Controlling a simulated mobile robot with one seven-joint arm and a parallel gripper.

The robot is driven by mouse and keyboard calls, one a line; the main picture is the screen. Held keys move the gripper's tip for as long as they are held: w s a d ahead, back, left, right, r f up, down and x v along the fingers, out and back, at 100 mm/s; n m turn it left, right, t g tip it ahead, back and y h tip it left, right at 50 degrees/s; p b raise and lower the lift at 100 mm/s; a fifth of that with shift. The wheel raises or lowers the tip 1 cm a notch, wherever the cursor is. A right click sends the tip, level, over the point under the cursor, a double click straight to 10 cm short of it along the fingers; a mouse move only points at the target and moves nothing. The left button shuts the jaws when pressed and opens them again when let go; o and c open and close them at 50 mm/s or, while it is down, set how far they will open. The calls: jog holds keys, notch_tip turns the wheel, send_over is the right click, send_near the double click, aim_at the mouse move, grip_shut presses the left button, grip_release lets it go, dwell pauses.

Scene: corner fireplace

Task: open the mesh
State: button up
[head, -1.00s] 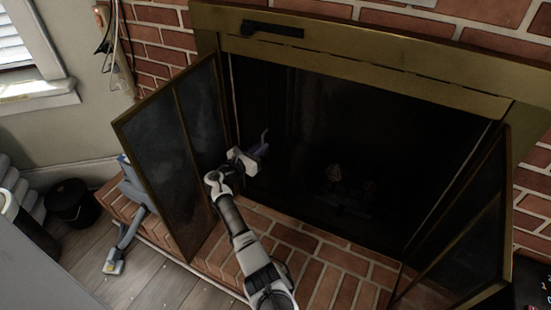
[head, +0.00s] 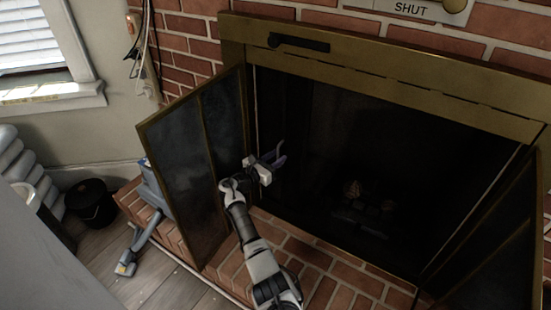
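The fireplace opening (head: 340,135) is dark, and its mesh cannot be clearly told from the shadow inside. The left glass door (head: 195,165) and the right glass door (head: 492,255) both stand swung outward. My gripper (head: 281,155) is in front of the left part of the opening, just right of the left door. Its two purple-grey fingers are apart, with nothing seen between them. I cannot tell whether the fingertips touch the mesh.
The brick hearth (head: 325,262) lies below the opening. Dim logs (head: 355,192) show inside. A dark handle (head: 298,43) sits on the brass frame (head: 400,70).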

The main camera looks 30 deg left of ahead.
jog(key=s+a, duration=0.1)
jog(key=s, duration=0.6)
jog(key=shift+s+a+p, duration=0.2)
jog(key=shift+p, duration=0.2)
